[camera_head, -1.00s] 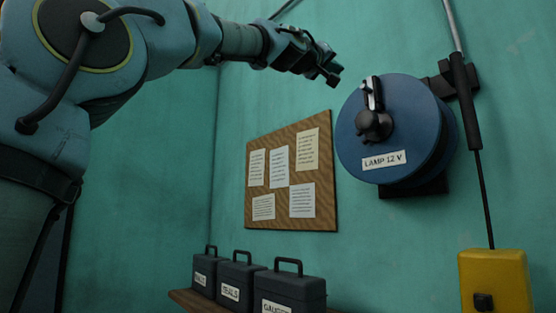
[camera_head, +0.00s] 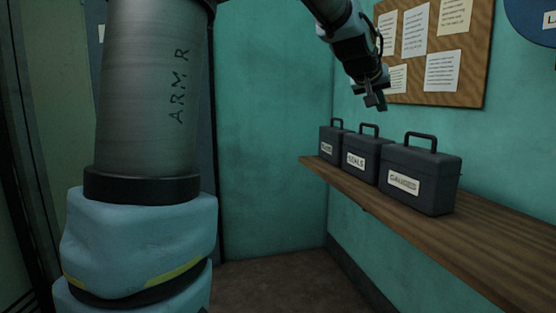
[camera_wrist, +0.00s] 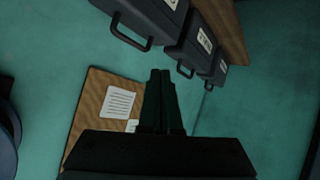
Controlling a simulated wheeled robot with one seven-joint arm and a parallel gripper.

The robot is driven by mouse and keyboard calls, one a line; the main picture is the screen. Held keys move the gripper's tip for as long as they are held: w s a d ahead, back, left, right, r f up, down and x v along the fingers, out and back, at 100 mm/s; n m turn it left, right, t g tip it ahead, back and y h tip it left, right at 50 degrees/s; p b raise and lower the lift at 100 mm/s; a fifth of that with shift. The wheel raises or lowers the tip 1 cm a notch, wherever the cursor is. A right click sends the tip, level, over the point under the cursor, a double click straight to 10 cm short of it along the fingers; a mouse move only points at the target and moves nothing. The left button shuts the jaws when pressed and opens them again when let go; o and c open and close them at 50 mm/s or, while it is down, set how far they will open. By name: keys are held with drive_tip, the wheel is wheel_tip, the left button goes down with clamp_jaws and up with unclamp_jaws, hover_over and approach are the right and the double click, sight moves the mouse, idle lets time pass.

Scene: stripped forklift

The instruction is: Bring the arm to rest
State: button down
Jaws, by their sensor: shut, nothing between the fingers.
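My gripper (camera_head: 375,101) hangs in the air at the upper middle of the head view, pointing down, in front of the cork board and above the shelf with the cases. It is shut and empty. In the wrist view my gripper (camera_wrist: 160,75) shows as two dark fingers lying together, with nothing between them. My arm comes down to it from the top of the head view, and its thick lower part fills the left side. The links between are out of the picture.
A wooden shelf (camera_head: 490,235) along the right wall holds three dark cases, the nearest labelled GAUGES (camera_head: 420,180). The cork board (camera_head: 471,55) with papers hangs above. Part of the blue reel (camera_head: 530,22) shows at the upper right. The floor (camera_head: 285,280) in the middle is clear.

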drive_tip(key=s+a+f+n+g+y+p, duration=0.1)
drive_tip(key=s+a+f+n+g+y, duration=0.25)
drive_tip(key=a+f, duration=1.45)
drive_tip(key=s+a+f+g+y+p, duration=0.1)
drive_tip(key=s+a+f+g+y, duration=0.2)
drive_tip(key=s+a+f, duration=0.8)
drive_tip(key=s+a+g, duration=0.1)
drive_tip(key=s+a, duration=0.2)
drive_tip(key=s, duration=0.1)
drive_tip(key=shift+s+a+f+y+p, duration=0.15)
drive_tip(key=shift+s+a+y+p, duration=0.05)
drive_tip(key=shift+s+y+p, duration=0.15)
